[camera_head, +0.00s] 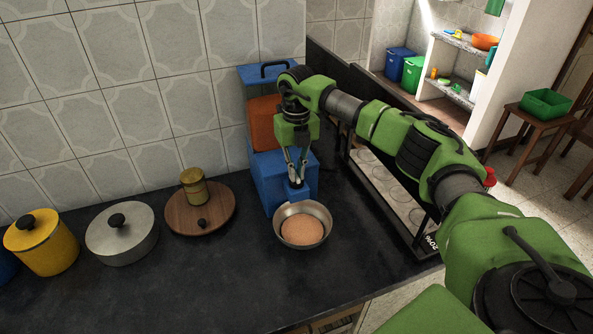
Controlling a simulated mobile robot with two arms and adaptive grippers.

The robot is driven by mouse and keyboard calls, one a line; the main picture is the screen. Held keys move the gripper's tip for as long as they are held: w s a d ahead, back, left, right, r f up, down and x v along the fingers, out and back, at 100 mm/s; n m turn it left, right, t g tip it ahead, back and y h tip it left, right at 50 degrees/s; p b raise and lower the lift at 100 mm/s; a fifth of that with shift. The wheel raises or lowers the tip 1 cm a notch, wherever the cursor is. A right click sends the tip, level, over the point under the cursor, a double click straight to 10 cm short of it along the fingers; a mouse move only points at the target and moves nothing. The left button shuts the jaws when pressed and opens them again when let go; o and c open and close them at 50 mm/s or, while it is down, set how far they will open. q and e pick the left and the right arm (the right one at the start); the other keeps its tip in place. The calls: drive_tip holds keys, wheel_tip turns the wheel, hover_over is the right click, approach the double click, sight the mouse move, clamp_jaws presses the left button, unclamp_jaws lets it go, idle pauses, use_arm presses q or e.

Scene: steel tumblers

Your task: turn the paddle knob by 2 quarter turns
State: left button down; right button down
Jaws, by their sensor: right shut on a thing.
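A blue dispenser (268,176) with an orange-brown hopper (263,125) and a black top handle stands against the tiled wall. My right gripper (294,180) points down at its front and is shut on the paddle knob, which is mostly hidden behind the fingers. A small blue piece (297,194) shows just under the fingertips. A steel bowl (280,236) with brown grainy contents (303,230) sits below on the dark counter. My left gripper is not in view.
The front counter is clear.

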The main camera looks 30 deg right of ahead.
drive_tip(key=shift+w+r, duration=0.1)
drive_tip(key=shift+r, duration=0.05)
drive_tip(key=c, duration=2.4)
unclamp_jaws()
drive_tip(key=shift+c, duration=0.2)
wheel_tip(320, 180, up, 12)
